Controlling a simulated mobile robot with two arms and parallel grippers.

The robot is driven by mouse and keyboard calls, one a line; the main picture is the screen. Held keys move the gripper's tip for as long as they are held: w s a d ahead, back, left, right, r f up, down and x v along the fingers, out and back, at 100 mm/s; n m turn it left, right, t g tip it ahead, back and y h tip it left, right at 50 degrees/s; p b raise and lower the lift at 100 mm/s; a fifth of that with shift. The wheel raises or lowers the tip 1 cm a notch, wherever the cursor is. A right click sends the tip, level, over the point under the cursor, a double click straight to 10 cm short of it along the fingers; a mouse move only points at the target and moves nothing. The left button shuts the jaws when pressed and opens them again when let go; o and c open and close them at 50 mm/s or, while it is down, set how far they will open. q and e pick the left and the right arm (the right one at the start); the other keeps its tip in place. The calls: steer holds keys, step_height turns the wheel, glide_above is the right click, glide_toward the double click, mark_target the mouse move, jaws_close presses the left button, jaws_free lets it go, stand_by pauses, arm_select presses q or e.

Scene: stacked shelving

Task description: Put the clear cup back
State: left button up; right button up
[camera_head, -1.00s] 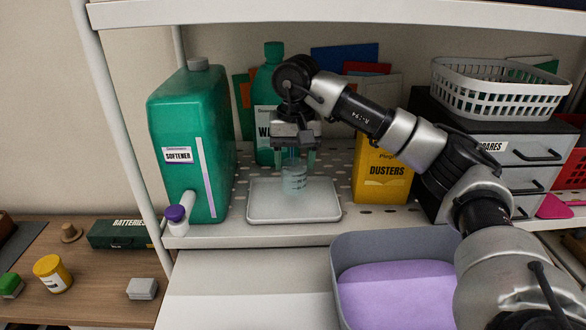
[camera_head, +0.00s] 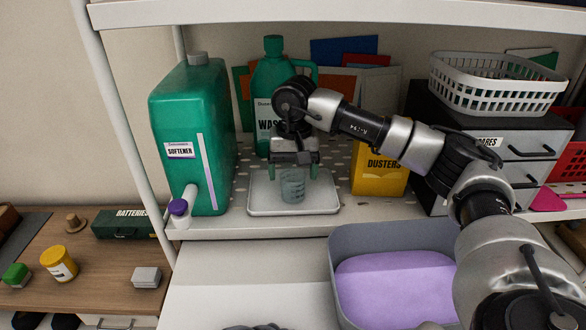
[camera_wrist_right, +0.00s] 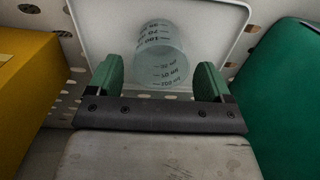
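The clear cup (camera_head: 292,187) with dark measuring marks stands upright on the white tray (camera_head: 322,206) on the shelf. It also shows in the right wrist view (camera_wrist_right: 161,55), with the tray (camera_wrist_right: 101,35) behind it. My right gripper (camera_head: 294,170) is above the cup, pointing down, with its green fingertips on either side of the cup's upper part. In the right wrist view the gripper (camera_wrist_right: 161,80) is open, with a gap between each finger and the cup. My left gripper is not recognisable in the frames.
A green softener jug (camera_head: 195,120) with a spout stands left of the tray. A green wash bottle (camera_head: 272,75) is behind, and a yellow dusters box (camera_head: 378,176) is to the right. A grey bin (camera_head: 343,250) with a purple lining is below. The upper shelf edge (camera_head: 330,14) is overhead.

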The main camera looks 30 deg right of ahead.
steer(key=shift+r, duration=0.1)
steer(key=shift+r, duration=0.25)
step_height(320, 180, up, 7)
steer(key=b, duration=0.2)
